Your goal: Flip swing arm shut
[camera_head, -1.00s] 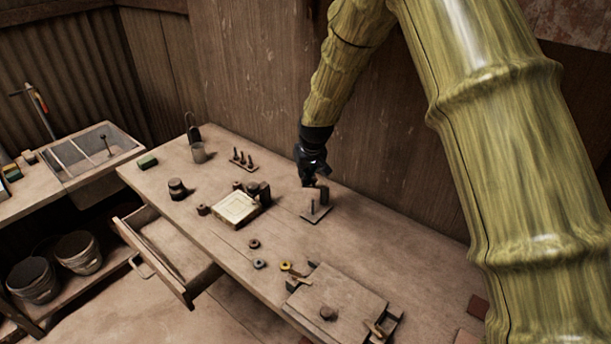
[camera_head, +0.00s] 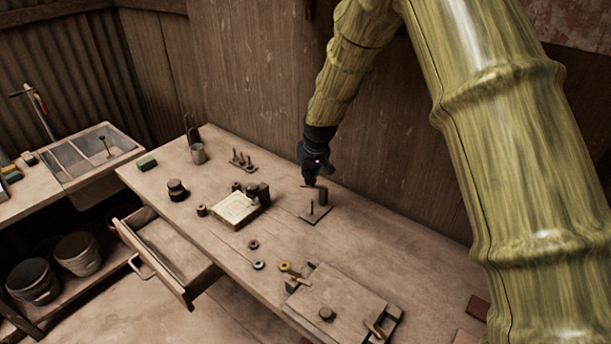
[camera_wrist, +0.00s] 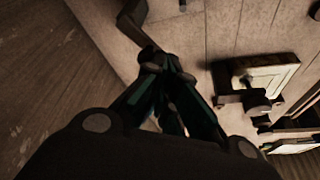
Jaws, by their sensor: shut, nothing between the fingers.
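A small stand with a flat square base (camera_head: 316,217), a thin pin and a thicker upright post (camera_head: 323,196) is on the bench. A thin dark bar beside the post top looks like the swing arm, but it is too small to tell its angle. My gripper (camera_head: 310,183) is shut and empty, just above and left of the post. In the wrist view, the closed fingertips (camera_wrist: 151,58) are close to a dark bent piece (camera_wrist: 135,20), probably part of this stand. I cannot tell whether they touch.
A pale square tile block (camera_head: 236,209) with dark cylinders lies left of the stand, also in the wrist view (camera_wrist: 272,78). A wooden board (camera_head: 340,295) and rings lie toward the front. An open drawer (camera_head: 165,250) juts out. The wooden wall is close behind.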

